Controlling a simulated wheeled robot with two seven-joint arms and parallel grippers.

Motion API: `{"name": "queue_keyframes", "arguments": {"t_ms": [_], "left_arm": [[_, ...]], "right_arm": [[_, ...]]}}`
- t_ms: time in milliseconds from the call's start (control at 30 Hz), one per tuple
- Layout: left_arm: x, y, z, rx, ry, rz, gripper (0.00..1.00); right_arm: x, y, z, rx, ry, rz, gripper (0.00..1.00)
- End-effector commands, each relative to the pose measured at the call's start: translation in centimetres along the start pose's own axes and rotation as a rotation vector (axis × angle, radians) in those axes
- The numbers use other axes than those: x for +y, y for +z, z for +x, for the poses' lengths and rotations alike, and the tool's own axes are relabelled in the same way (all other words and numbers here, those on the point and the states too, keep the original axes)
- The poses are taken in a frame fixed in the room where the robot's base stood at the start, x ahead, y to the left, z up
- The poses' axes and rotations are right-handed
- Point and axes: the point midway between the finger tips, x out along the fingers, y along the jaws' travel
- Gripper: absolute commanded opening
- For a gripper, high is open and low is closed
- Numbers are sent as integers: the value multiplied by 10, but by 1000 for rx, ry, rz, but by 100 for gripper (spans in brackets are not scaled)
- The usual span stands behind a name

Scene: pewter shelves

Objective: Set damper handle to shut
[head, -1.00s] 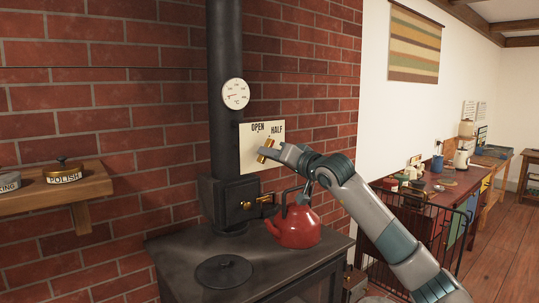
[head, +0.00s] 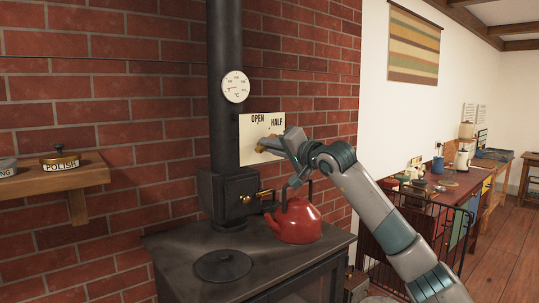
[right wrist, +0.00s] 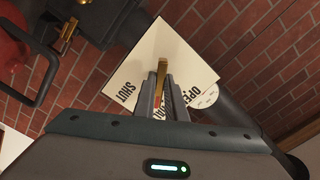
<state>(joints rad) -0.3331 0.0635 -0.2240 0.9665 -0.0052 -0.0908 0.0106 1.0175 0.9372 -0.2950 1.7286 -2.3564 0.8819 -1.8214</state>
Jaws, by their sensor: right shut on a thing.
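The damper handle (head: 262,149) is a brass lever on a cream plate (head: 247,151) beside the black flue. OPEN and HALF show on the plate in the head view, while my gripper hides its lower right. My right gripper (head: 274,144) is shut on the handle. In the right wrist view, the brass handle (right wrist: 161,66) runs between the fingers of my right gripper (right wrist: 161,78), roughly toward the partly hidden middle label. SHUT stands to the left and OPEN to the right there. My left gripper is out of view.
A red kettle (head: 293,221) stands on the black stove (head: 185,255), just below my right arm. A round gauge (head: 235,86) is on the flue (head: 225,45). A wooden shelf (head: 85,177) with tins is at the left. A workbench (head: 425,203) stands at the right.

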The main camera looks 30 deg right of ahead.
Motion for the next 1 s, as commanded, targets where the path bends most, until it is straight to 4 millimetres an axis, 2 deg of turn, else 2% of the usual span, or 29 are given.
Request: {"name": "queue_keyframes", "arguments": {"t_ms": [100,233,600,1000], "left_arm": [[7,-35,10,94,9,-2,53],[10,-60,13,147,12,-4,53],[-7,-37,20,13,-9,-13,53],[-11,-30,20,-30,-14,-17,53]], "right_arm": [[4,2,0,1,-1,111,0],[4,2,0,0,-1,235,0],[4,2,0,0,1,505,0],[3,1,0,0,2,594,0]]}}
